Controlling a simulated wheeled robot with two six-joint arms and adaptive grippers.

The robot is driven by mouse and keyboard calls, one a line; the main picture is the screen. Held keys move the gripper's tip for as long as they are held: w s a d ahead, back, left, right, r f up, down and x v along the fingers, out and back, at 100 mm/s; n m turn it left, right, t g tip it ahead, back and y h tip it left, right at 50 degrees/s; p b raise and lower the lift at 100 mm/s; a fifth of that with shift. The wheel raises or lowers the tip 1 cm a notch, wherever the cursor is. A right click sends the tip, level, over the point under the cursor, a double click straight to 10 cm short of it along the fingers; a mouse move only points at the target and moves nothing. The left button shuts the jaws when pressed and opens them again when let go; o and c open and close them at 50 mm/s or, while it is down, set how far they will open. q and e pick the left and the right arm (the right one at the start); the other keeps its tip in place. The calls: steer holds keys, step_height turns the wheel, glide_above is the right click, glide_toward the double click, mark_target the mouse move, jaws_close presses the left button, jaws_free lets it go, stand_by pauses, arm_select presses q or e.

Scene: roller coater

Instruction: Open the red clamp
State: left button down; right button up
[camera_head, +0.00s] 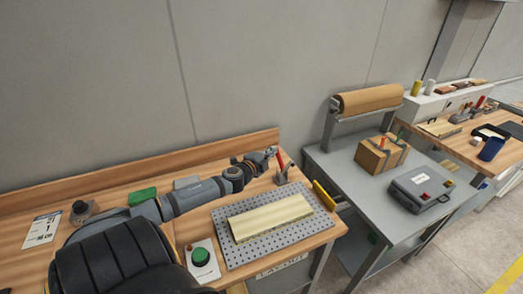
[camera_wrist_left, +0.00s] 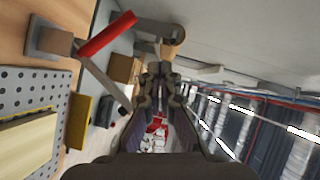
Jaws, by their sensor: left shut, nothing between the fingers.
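The clamp has a red handle (camera_head: 279,160) standing up from a grey base at the back right of the wooden bench, beyond the perforated plate. In the left wrist view the red handle (camera_wrist_left: 106,35) slants across the upper left, with its base and a metal bar beside it. My left gripper (camera_head: 271,151) is shut and empty, close beside the handle at about its height. The wrist view shows its fingers (camera_wrist_left: 163,72) together, apart from the handle in the picture. Whether they touch cannot be told. My right gripper is not in view.
A perforated plate (camera_head: 225,242) carries a pale board (camera_head: 271,217). A yellow-handled tool (camera_head: 324,196) lies at the bench's right edge. A green button box (camera_head: 201,257) is in front. A grey table (camera_head: 345,170) with a cardboard box (camera_head: 382,155) and a case (camera_head: 420,188) stands to the right.

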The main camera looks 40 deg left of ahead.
arm_select(q)
steer(key=s+p, duration=0.1)
steer(key=s+r+p, duration=0.1)
steer(key=s+p, duration=0.1)
steer(key=s+a+r+p, duration=0.1)
steer(key=s, duration=0.1)
steer(key=shift+s+a, duration=0.1)
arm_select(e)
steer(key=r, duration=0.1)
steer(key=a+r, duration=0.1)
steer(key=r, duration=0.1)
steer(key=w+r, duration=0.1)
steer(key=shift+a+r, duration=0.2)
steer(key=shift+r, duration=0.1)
